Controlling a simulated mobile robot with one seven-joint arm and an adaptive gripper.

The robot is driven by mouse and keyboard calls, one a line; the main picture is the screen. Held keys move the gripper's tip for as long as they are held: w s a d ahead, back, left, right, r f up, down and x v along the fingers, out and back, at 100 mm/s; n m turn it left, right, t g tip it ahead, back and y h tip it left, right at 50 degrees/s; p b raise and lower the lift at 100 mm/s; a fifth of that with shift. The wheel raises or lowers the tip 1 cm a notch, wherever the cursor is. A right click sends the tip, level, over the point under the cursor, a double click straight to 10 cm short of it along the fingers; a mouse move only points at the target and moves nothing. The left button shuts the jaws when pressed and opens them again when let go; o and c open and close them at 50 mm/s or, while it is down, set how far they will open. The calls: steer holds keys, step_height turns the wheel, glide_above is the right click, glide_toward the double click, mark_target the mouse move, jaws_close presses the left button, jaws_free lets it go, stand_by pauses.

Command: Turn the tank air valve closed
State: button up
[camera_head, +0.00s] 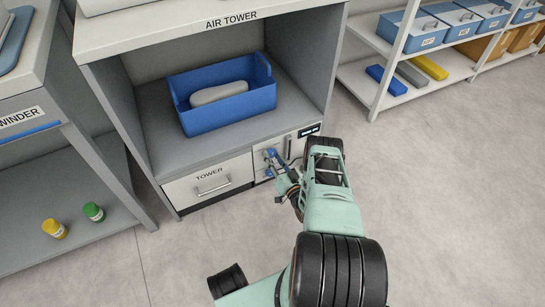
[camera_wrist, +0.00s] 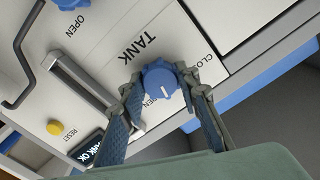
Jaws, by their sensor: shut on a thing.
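The tank air valve is a round blue knob (camera_wrist: 159,80) on a white panel marked TANK. Its short white line points towards the lower part of the wrist view. A partly hidden OPEN label lies at its lower left and a partly covered CLOSED label at its right. My gripper (camera_wrist: 160,86) has one finger on each side of the knob and is shut on it. In the head view my gripper (camera_head: 279,171) reaches the panel at the lower right of the air tower; the fingers partly hide the knobs there.
A second blue knob (camera_wrist: 69,4) with an OPEN label, a bar handle (camera_wrist: 82,80), a yellow RESET button (camera_wrist: 54,128) and a TANK OK display (camera_wrist: 88,146) are close by. A blue bin (camera_head: 228,108) sits on the shelf above. The floor at right is clear.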

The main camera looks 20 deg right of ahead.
steer(key=n, duration=0.5)
steer(key=shift+w+n, duration=0.1)
steer(key=shift+n, duration=0.2)
steer(key=n, duration=0.6)
steer(key=shift+n, duration=0.3)
steer(key=o, duration=1.2)
steer(key=shift+c, duration=0.2)
step_height(320, 180, up, 10)
